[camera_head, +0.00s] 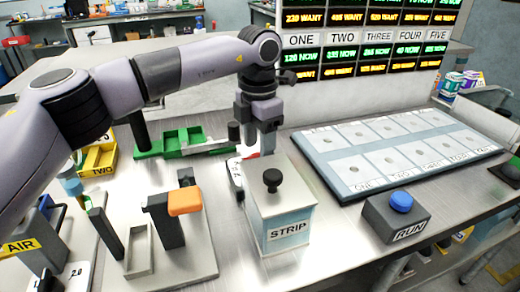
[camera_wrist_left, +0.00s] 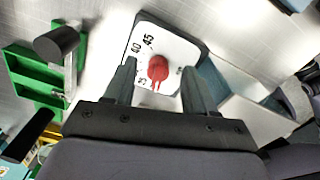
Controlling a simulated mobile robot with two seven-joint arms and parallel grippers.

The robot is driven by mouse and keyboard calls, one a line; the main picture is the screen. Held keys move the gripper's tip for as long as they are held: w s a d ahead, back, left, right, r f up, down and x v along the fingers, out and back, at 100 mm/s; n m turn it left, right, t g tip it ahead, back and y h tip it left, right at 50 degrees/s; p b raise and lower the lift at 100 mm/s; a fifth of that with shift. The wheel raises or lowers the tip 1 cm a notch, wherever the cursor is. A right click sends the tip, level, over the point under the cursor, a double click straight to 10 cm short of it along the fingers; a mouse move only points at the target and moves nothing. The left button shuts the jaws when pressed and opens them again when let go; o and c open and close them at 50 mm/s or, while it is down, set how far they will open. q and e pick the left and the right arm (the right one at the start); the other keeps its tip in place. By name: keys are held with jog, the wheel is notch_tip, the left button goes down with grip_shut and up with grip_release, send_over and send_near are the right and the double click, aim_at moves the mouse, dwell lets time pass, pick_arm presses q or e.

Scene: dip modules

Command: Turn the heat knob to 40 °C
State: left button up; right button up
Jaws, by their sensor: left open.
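The heat knob (camera_wrist_left: 158,68) is red and sits on a white dial plate (camera_wrist_left: 172,46) with dark numbers; 40 and 45 are readable at its upper left, others are small or partly hidden. Pale lines show at the knob's lower edge; I cannot tell for sure which number it points to. My left gripper (camera_wrist_left: 159,66) is open, with one finger on each side of the knob and visible gaps to it. My right gripper is not in view.
The STRIP box (camera_head: 283,215) with a black knob stands just in front of the dial. Green trays (camera_head: 185,140) lie to the left, and a stand with an orange block (camera_head: 185,201) is nearer.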

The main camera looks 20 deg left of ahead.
pick_arm(q)
jog(key=shift+f, duration=1.55)
grip_shut()
